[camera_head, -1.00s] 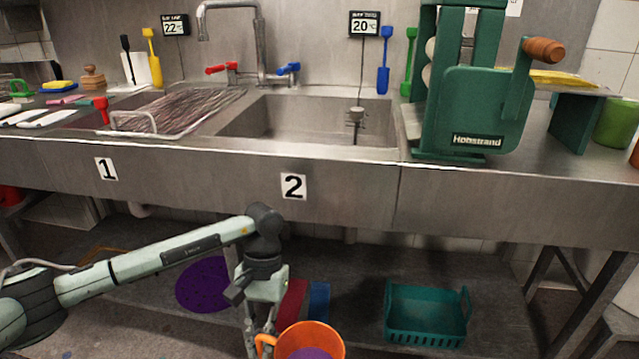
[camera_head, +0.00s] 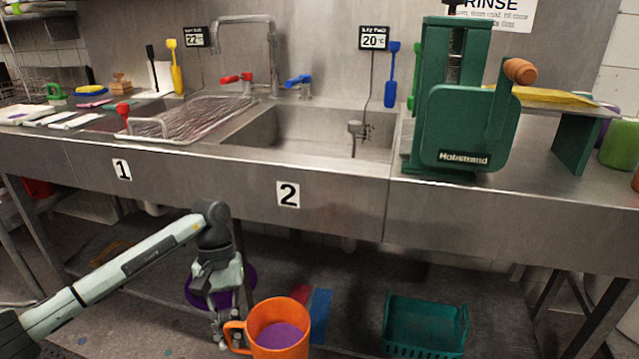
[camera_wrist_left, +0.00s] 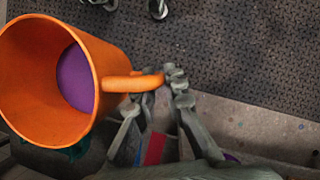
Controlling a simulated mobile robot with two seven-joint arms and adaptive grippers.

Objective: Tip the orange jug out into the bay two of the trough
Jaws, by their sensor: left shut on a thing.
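The orange jug (camera_head: 292,313) is upright and holds purple liquid. It is low in front of the trough, below the rim. My left gripper (camera_head: 228,335) is shut on the jug's handle, at the jug's left side. In the left wrist view the jug (camera_wrist_left: 110,58) fills the left, and the fingers (camera_wrist_left: 160,92) close around its handle. Bay two (camera_head: 262,128) is the basin above the label 2 on the trough front (camera_head: 230,182); it looks empty apart from a probe hanging in it. My right gripper is not in view.
A green mangle (camera_head: 465,115) stands right of bay two. A tap (camera_head: 272,60) rises behind the bays. The space above bay two's front rim is clear.

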